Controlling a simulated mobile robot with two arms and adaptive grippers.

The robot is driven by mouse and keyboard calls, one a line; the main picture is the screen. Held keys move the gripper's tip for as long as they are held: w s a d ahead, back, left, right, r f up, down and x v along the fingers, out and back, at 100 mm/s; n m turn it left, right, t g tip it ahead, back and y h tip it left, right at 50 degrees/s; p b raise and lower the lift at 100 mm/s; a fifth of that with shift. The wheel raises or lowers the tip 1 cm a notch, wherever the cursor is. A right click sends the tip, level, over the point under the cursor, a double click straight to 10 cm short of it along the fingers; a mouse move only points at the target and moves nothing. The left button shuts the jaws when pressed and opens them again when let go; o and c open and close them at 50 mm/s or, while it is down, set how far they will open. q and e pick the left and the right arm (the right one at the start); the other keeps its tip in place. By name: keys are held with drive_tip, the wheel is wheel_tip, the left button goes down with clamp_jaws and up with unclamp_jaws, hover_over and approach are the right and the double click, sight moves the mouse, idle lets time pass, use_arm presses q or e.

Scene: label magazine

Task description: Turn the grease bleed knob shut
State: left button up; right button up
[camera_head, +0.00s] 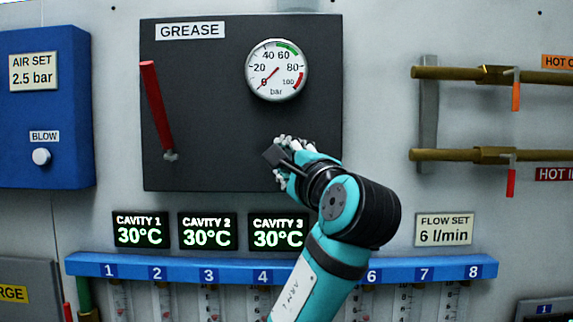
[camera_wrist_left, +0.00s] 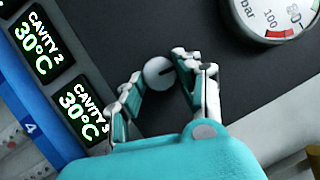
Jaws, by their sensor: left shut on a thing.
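The grease bleed knob (camera_wrist_left: 158,72) is a small round pale knob with a dark mark on its face, on the dark grease panel (camera_head: 210,110). In the left wrist view it sits between the fingertips of my left gripper (camera_wrist_left: 160,76). My left gripper (camera_head: 281,162) is shut on the knob, at the lower right of the panel in the head view. There the gripper hides the knob. My right gripper is not in view.
A pressure gauge (camera_head: 277,70) above the gripper has its red needle near 0. A red lever (camera_head: 157,110) is at the panel's left. Cavity displays (camera_head: 208,231) and a blue numbered rail (camera_head: 210,268) lie below. Brass pipes (camera_head: 450,154) are at the right.

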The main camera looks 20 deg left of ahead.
use_arm(q)
drive_tip(key=shift+n+g, duration=0.3)
drive_tip(key=shift+n, duration=0.3)
drive_tip(key=o, duration=1.1)
drive_tip(key=shift+o, duration=0.2)
drive_tip(key=v, duration=1.2)
drive_tip(key=shift+r, duration=0.1)
